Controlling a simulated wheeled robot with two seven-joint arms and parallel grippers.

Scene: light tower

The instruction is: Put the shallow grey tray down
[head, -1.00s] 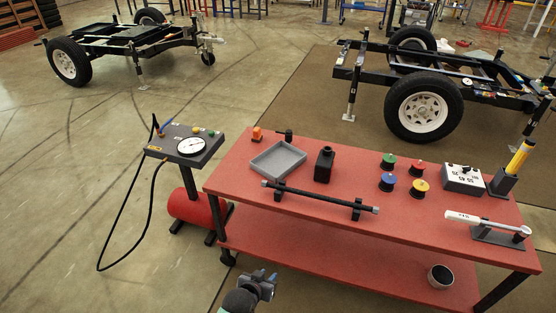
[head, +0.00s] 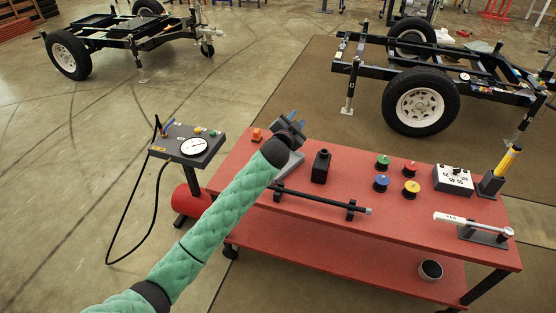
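The shallow grey tray (head: 291,166) sits on the red cart top near its left end, in the head view. My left forearm and wrist cover most of it, and only its right part shows. My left gripper (head: 295,119) is above the far left part of the cart, past the tray in the picture. Its two bluish fingertips look apart, with nothing seen between them. Whether the wrist touches the tray cannot be told. My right gripper is not in view.
On the red cart (head: 330,222), a black bottle (head: 320,167) stands right of the tray and a black bar (head: 318,201) lies on holders in front. Several coloured spools (head: 381,183) are further right. An orange block (head: 257,135) is left.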

